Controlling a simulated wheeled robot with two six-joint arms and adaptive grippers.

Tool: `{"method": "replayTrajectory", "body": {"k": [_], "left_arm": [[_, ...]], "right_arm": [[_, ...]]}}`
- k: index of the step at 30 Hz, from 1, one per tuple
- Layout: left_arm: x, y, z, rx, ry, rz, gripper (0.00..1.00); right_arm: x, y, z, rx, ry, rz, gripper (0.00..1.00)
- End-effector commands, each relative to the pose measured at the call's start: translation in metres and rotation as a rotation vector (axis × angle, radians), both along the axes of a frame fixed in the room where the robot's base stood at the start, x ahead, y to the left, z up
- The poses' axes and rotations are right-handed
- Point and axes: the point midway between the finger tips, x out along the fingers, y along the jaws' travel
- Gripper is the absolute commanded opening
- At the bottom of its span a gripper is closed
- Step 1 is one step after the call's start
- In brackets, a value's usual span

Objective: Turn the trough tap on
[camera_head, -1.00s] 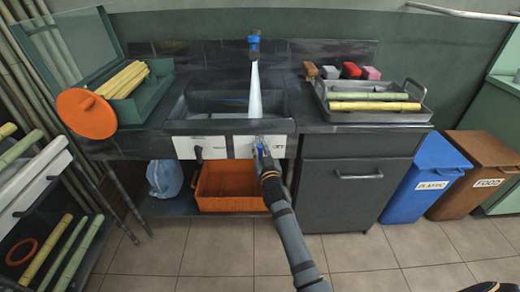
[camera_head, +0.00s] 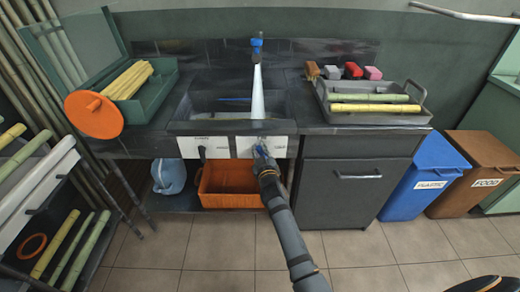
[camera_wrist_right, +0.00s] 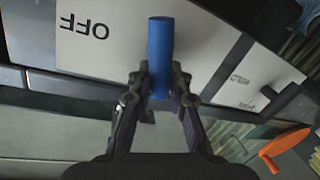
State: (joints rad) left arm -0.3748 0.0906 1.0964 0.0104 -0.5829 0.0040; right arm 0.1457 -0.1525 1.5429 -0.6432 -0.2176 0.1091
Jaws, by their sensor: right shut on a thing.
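My right gripper (camera_head: 261,150) is at the white panel (camera_head: 274,146) on the front of the sink trough (camera_head: 186,112). In the right wrist view, the gripper (camera_wrist_right: 160,92) is shut on a blue bar-shaped handle (camera_wrist_right: 160,42), which stands out between its fingers. The panel (camera_wrist_right: 105,45) carries the word OFF, upside down, beside the handle. The trough tap (camera_head: 257,47) has a blue top and stands at the back. A white column (camera_head: 257,92) runs from it down into the trough; I cannot tell if it is water or pipe. My left gripper is not in view.
An orange crate (camera_head: 228,188) sits under the trough. A grey tray (camera_head: 374,119) with cane stands on the right counter. Blue and brown bins (camera_head: 418,190) stand right of the cabinet.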

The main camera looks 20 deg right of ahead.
Motion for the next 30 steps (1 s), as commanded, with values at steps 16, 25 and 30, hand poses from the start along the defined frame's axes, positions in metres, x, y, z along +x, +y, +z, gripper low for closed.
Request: {"method": "replayTrajectory", "body": {"k": [16, 25, 30], "left_arm": [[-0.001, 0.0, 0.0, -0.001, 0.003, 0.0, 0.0], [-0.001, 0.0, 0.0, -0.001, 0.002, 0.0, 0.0], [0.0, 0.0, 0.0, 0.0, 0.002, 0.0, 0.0]], "right_arm": [[-0.004, 0.001, 0.0, 0.003, -0.001, 0.0, 0.41], [-0.053, 0.005, 0.002, 0.005, 0.002, 0.0, 0.41], [-0.075, 0.009, 0.003, 0.008, 0.004, 0.0, 0.41]]}}
